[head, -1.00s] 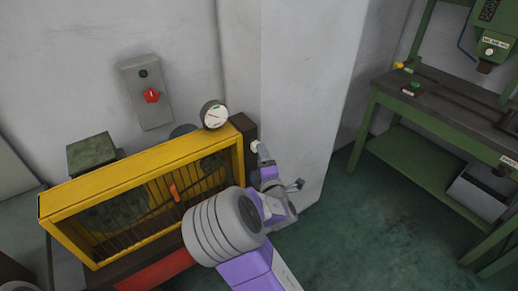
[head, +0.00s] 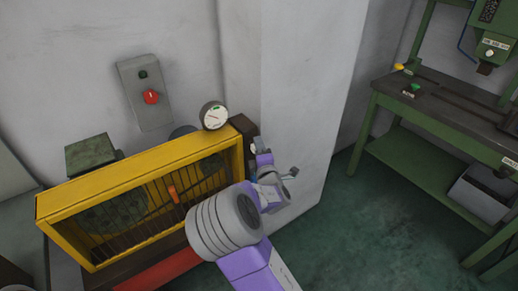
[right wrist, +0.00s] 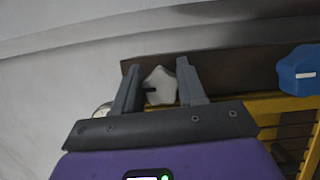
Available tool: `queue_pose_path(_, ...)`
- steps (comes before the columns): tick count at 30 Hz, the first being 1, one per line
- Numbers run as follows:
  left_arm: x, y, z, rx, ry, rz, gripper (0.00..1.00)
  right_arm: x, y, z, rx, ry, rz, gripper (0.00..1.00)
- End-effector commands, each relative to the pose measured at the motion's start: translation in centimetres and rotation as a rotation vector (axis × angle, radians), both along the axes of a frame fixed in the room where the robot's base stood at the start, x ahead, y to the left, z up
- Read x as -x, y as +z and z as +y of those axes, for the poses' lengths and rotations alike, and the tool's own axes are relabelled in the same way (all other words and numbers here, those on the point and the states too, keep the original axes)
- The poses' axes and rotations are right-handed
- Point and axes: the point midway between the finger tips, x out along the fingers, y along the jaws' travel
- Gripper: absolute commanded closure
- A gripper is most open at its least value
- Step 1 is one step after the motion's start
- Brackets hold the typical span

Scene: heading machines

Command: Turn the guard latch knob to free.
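A pale grey knob with a dark pointer mark (right wrist: 161,86) sits on the dark end plate of the yellow guard (head: 140,165). In the right wrist view its mark points left. No label on it can be read. My right gripper (right wrist: 159,80) is open, its two fingers on either side of this knob with little room; contact cannot be made out. In the head view my right gripper (head: 260,152) is at the guard's right end and hides most of the knob. My left gripper is not in view.
A blue knob (right wrist: 298,70) is on the same end plate, right of the pale one in the wrist view. A round gauge (head: 214,115) stands on the guard's top right. A grey switch box (head: 146,92) with a red knob is on the wall. A wall corner (head: 300,100) is close behind my gripper.

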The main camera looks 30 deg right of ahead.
Motion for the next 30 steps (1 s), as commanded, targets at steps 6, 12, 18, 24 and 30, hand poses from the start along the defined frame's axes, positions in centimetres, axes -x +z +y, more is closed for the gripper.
queue_pose_path(6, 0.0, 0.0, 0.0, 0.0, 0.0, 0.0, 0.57, 0.0, 0.1, 0.0, -0.002, 0.0, -0.002, 0.9)
queue_pose_path(12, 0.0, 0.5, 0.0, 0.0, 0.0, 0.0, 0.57, 0.0, 0.2, 0.0, -0.04, 0.0, 0.0, 0.9)
queue_pose_path(18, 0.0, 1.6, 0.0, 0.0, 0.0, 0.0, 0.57, 0.0, 0.3, -0.1, -0.149, 0.0, 0.008, 0.9)
queue_pose_path(24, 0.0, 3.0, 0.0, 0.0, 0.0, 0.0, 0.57, 0.0, 0.4, -0.1, -0.322, -0.001, 0.019, 0.9)
queue_pose_path(30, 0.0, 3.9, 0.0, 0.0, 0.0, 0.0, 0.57, 0.0, 0.2, -0.1, -0.511, -0.001, 0.033, 0.9)
